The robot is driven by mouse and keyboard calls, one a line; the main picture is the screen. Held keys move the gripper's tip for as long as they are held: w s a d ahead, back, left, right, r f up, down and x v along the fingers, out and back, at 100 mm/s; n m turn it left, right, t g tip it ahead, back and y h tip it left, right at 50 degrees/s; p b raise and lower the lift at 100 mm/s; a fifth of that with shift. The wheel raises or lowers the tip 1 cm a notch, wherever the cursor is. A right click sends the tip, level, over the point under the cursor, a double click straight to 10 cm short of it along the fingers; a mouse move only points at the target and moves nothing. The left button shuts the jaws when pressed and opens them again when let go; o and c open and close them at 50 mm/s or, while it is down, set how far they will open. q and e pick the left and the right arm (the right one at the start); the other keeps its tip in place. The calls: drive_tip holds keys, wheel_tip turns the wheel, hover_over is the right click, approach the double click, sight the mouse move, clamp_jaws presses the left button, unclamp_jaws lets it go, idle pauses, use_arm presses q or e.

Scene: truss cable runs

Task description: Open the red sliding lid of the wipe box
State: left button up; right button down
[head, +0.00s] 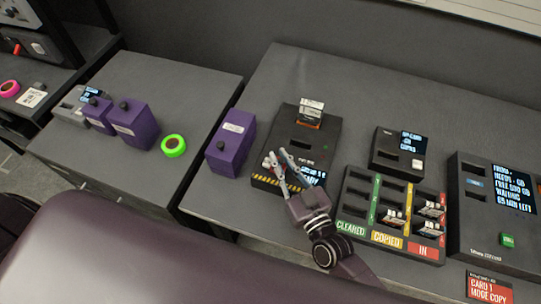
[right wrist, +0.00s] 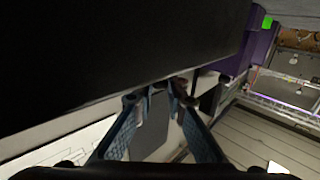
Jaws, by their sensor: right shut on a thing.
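The wipe box looks to be the dark box (head: 327,139) with yellow hazard stripes along its front edge, a dark slot in its top and a small lit screen (head: 313,176). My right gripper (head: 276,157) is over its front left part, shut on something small. A small red-and-white thing (head: 268,162) shows at its fingertips; I cannot tell whether it belongs to the red lid. In the right wrist view the fingers (right wrist: 161,92) nearly meet beside a large dark surface (right wrist: 110,50), and what they hold is unclear. My left gripper is not in view.
A purple box (head: 231,143) stands left of the dark box. A rack (head: 391,204) labelled CLEARED, COPIED and IN holds several cards to the right. A small screen unit (head: 400,150) and a larger console (head: 490,235) stand farther right.

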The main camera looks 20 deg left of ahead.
drive_tip(key=shift+d, duration=1)
drive_tip(key=shift+a, duration=0.1)
drive_tip(key=c, duration=2)
unclamp_jaws()
drive_tip(key=shift+s, duration=0.15)
drive_tip(key=v, duration=1.2)
